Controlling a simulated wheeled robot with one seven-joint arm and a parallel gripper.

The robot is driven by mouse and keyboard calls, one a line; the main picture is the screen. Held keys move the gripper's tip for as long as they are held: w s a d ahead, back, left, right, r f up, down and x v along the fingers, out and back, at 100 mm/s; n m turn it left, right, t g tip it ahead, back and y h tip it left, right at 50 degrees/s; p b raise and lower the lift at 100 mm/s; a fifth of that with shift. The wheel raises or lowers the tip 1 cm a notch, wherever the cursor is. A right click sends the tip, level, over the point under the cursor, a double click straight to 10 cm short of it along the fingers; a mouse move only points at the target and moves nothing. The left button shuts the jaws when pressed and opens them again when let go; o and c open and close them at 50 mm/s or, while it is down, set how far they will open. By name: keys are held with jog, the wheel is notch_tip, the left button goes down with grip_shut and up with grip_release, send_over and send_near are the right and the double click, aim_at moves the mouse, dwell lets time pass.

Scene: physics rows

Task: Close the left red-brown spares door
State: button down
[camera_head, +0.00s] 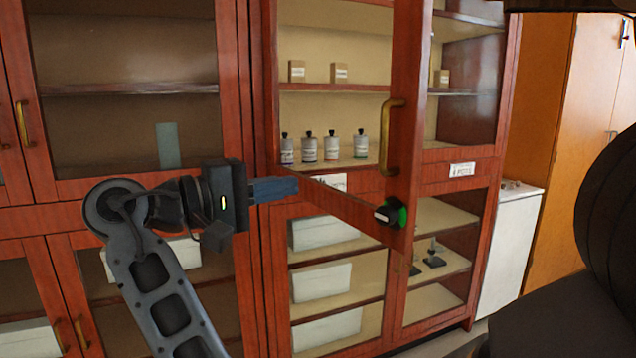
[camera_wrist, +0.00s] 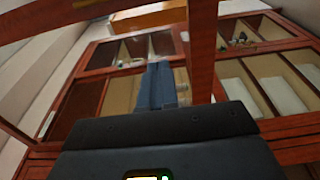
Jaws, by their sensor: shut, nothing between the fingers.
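The red-brown door (camera_head: 409,110) is a glass-fronted frame standing open, swung out toward me from the left side of its cabinet bay. Its brass handle (camera_head: 391,137) is on the free edge, at the right. A round black and green piece (camera_head: 391,213) sits at its lower free corner. My gripper (camera_head: 296,188) is shut and empty, pointing right, by the lower rail near the hinge side. I cannot tell whether the fingertips touch the door. In the wrist view, the shut fingers (camera_wrist: 160,75) show beside a red-brown frame post (camera_wrist: 202,50), probably the door's.
Shelves behind the door hold several bottles (camera_head: 309,147) and small boxes (camera_head: 340,73). Closed glass doors (camera_head: 125,40) stand left. A white counter unit (camera_head: 508,255) and orange-brown cupboard (camera_head: 580,150) stand right.

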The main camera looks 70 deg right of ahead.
aim_at(365, 172)
jog(key=p+x, duration=0.1)
jog(key=x, duration=1.2)
jog(key=shift+s+d, duration=0.1)
jog(key=shift+d, duration=0.2)
